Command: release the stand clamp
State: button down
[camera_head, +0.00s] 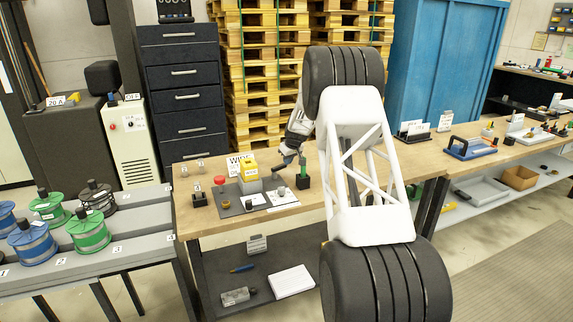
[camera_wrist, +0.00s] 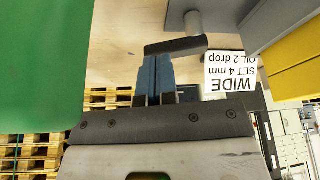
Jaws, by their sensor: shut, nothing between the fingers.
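My gripper (camera_head: 279,165) is over the wooden bench, between a yellow-topped grey unit (camera_head: 249,180) and a green upright piece on a dark base (camera_head: 303,180). In the wrist view its blue-grey fingers (camera_wrist: 156,62) are together, with nothing between them. A dark bar (camera_wrist: 176,46), which looks like the stand clamp's lever, lies right at the fingertips. I cannot tell whether they touch. The bar meets a grey post (camera_wrist: 192,20) beside the grey body with its yellow block (camera_wrist: 298,65). The clamp's own state is not clear.
A large green surface (camera_wrist: 40,65) fills the wrist view's left side, close to my fingers. A WIDE card (camera_head: 236,163) stands behind the yellow-topped unit; a red knob (camera_head: 220,181) is to its left. Spools (camera_head: 88,228) stand on a grey table at left.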

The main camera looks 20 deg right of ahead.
jog(key=v, duration=0.7)
jog(key=shift+d, duration=0.1)
jog(key=shift+r, duration=0.1)
dwell(0.4)
jog(key=s+a+r, duration=0.6)
jog(key=s, duration=0.5)
jog(key=s+a+r+m, duration=0.1)
jog(key=s+a+r, duration=0.55)
jog(key=s, duration=0.45)
jog(key=s+a+r, duration=0.6)
jog(key=s+a, duration=0.1)
jog(key=s, duration=0.4)
jog(key=s+a+f, duration=0.2)
jog(key=s, duration=1.1)
jog(key=s+a+f+m+g+h, duration=0.1)
jog(key=s+a+f, duration=0.1)
jog(key=s, duration=1)
jog(key=s+a+f+m, duration=0.1)
jog(key=s+a, duration=0.3)
jog(key=s, duration=0.9)
jog(key=shift+s+f+g, duration=0.3)
jog(key=shift+s+f, duration=0.05)
jog(key=shift+f, duration=0.25)
